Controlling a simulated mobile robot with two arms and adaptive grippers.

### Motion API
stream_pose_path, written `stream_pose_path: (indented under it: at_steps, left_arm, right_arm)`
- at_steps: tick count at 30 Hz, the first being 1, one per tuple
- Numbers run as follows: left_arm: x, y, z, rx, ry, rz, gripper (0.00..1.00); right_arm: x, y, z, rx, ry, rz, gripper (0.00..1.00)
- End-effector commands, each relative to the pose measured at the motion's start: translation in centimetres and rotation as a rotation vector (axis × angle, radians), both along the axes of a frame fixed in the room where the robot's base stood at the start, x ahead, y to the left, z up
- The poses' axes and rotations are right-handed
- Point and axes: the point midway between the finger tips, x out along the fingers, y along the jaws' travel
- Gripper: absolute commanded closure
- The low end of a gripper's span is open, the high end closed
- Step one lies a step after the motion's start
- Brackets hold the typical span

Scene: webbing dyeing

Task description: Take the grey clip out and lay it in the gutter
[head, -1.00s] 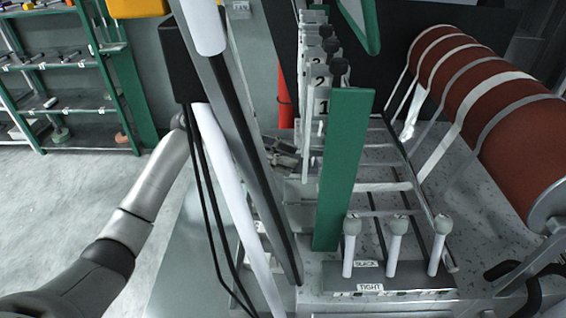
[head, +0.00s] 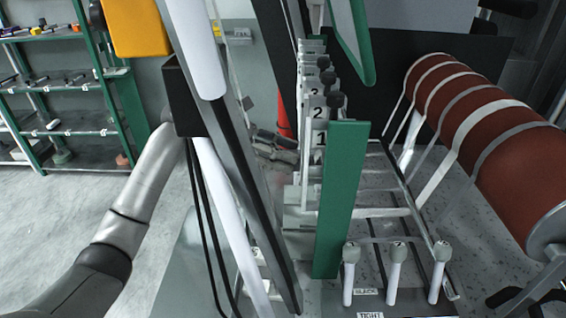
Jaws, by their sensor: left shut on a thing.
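My left gripper (head: 280,147) shows past the slanted posts, left of the number plates and about level with plate 1 (head: 319,140). It is shut on a small grey piece that I take for the grey clip; its outline blends with the dark grey fingers. The posts hide my left wrist. I cannot pick out the gutter with certainty. My right gripper is not in view.
An upright green panel (head: 341,200) stands just right of the gripper. Slanted posts (head: 235,150) stand in front of my arm. White levers (head: 395,275) and a red-brown roller (head: 490,145) with pale webbing are at the right. Green shelves (head: 60,90) stand far left.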

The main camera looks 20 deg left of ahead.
Motion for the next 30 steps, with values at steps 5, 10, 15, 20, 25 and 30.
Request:
stream_pose_path:
  at_steps: [5,10,15,20,25,30]
  left_arm:
    - [0.0,0.0,1.8,0.001,-0.003,-0.001,0.93]
    - [0.0,0.0,3.3,0.0,-0.002,0.0,0.93]
    - [0.0,0.0,4.8,0.0,-0.001,0.0,0.93]
    - [0.0,0.0,6.3,-0.001,-0.001,0.0,0.93]
    - [0.0,0.0,7.8,-0.001,-0.001,0.0,0.93]
    - [-0.5,1.7,7.8,0.0,0.003,0.001,0.93]
  right_arm:
    - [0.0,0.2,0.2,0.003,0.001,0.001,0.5]
    - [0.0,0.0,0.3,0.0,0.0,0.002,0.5]
    - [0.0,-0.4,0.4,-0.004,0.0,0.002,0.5]
    - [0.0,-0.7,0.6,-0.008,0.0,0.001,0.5]
    - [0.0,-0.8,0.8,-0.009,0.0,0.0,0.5]
    - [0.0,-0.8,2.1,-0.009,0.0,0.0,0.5]
